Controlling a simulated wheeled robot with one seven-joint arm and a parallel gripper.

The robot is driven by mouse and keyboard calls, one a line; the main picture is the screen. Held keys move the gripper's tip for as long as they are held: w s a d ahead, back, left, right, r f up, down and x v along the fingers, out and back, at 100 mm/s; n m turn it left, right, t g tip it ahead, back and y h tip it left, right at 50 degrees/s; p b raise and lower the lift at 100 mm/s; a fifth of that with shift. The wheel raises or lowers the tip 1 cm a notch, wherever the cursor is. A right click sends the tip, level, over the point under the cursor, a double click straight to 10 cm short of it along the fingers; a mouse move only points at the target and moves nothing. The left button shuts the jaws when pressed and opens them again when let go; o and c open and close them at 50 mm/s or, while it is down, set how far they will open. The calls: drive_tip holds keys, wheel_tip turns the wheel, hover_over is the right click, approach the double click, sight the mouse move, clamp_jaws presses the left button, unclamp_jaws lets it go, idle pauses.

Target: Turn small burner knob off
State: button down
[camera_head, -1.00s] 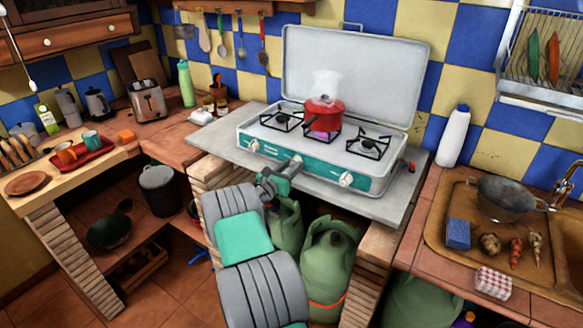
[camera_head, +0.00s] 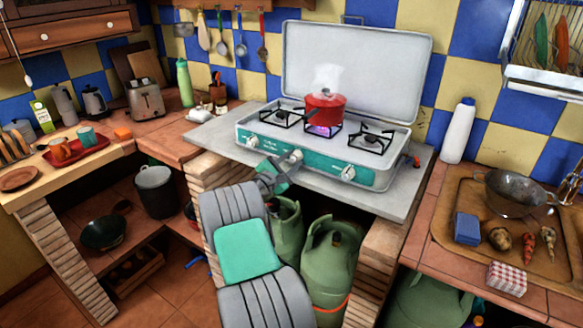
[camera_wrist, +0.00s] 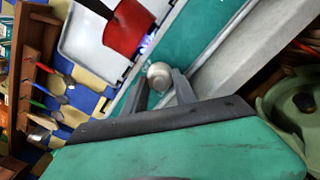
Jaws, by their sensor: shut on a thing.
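The camping stove (camera_head: 270,152) stands open on a grey slab, with a teal front panel and several pale knobs. The middle knob (camera_head: 296,156) is in front of the red pot (camera_head: 325,108); the left knob (camera_head: 252,142) and right knob (camera_head: 348,173) are free. My gripper (camera_head: 285,168) is at the middle knob. In the wrist view the round metallic knob (camera_wrist: 159,75) sits between the two dark fingers of my gripper (camera_wrist: 161,80), which are shut on it. Blue-violet flame shows under the steaming pot. The knob's pointer direction cannot be read.
The raised lid (camera_head: 355,65) stands behind the burners. Green gas bottles (camera_head: 333,260) stand below the slab, close to my arm.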

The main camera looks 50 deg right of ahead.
drive_tip(key=m+b, duration=0.1)
drive_tip(key=m, duration=0.1)
drive_tip(key=m+b, duration=0.3)
drive_tip(key=shift+f+m, duration=0.25)
drive_tip(key=shift+m, duration=0.15)
drive_tip(key=m+b, duration=0.5)
drive_tip(key=shift+b, duration=0.35)
drive_tip(key=m+b, duration=0.6)
drive_tip(key=shift+m+b, duration=0.3)
drive_tip(key=m+b, duration=0.4)
drive_tip(key=shift+r, duration=0.1)
drive_tip(key=shift+r+m+b, duration=0.1)
drive_tip(key=shift+m+b, duration=0.35)
drive_tip(key=shift+m, duration=0.15)
drive_tip(key=shift+r, duration=0.1)
drive_tip(key=c, duration=1)
unclamp_jaws()
